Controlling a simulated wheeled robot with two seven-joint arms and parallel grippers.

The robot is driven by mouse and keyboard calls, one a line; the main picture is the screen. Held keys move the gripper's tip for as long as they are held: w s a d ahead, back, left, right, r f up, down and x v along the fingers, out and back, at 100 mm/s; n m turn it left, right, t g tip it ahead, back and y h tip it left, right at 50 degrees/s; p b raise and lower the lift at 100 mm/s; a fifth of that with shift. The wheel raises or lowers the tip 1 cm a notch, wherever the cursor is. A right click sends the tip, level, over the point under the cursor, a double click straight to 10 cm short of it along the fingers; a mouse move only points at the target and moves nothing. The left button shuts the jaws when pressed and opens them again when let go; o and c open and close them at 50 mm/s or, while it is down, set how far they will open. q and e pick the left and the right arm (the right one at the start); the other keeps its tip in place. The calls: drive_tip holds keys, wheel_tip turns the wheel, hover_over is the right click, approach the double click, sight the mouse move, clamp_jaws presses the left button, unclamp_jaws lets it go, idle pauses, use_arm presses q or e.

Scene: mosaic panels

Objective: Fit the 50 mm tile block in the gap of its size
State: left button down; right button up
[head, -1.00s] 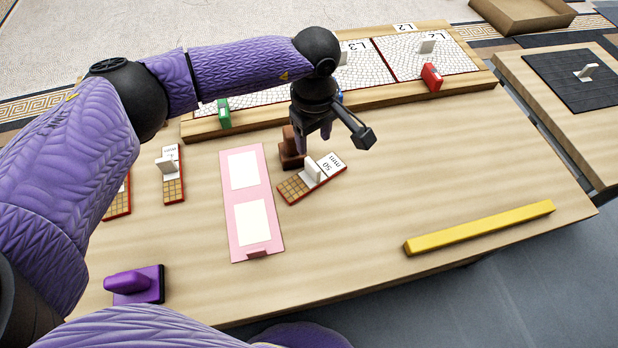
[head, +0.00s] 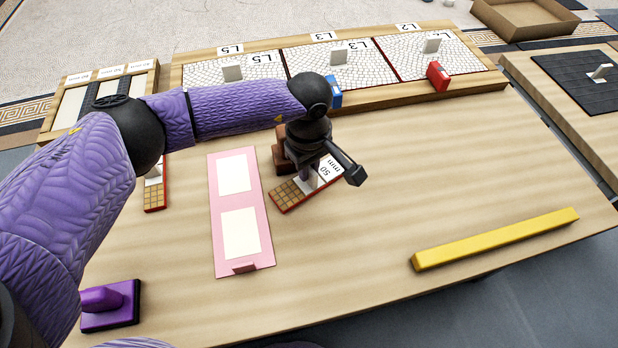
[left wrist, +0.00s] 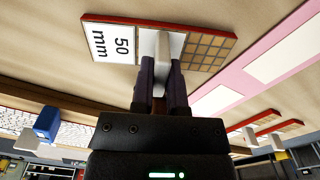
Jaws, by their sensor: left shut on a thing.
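The 50 mm tile block (head: 289,195) lies on the table right of the pink card; it has a tan grid of tiles, a white label end and an upright white handle. It also shows in the left wrist view (left wrist: 205,50). My left gripper (head: 312,178) is over it and shut on its handle; the wrist view shows the two fingers (left wrist: 161,85) on either side of the handle. Three label cards mark the slotted rack (head: 54,105) at the far left, where the gaps are partly behind my arm. My right gripper is not in view.
A pink card (head: 253,183) with two white windows lies left of the block. A brown block (head: 280,158) stands close behind it. Another tile block (head: 155,196), a purple-handled tool (head: 112,303) and a yellow bar (head: 495,240) lie on the table. Mosaic panels (head: 385,62) line the back.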

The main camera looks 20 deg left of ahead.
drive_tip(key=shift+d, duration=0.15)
use_arm(q)
drive_tip(key=shift+r, duration=0.2)
wheel_tip(320, 180, up, 17)
drive_tip(key=p, duration=0.9)
drive_tip(key=s+r+m, duration=0.7)
drive_tip(key=s+m, duration=0.4)
drive_tip(key=s, duration=0.1)
wheel_tip(320, 180, up, 13)
drive_tip(key=s+p, duration=0.1)
drive_tip(key=p, duration=1.5)
drive_tip(key=shift+a+r, duration=0.15)
drive_tip(key=shift+a, duration=0.3)
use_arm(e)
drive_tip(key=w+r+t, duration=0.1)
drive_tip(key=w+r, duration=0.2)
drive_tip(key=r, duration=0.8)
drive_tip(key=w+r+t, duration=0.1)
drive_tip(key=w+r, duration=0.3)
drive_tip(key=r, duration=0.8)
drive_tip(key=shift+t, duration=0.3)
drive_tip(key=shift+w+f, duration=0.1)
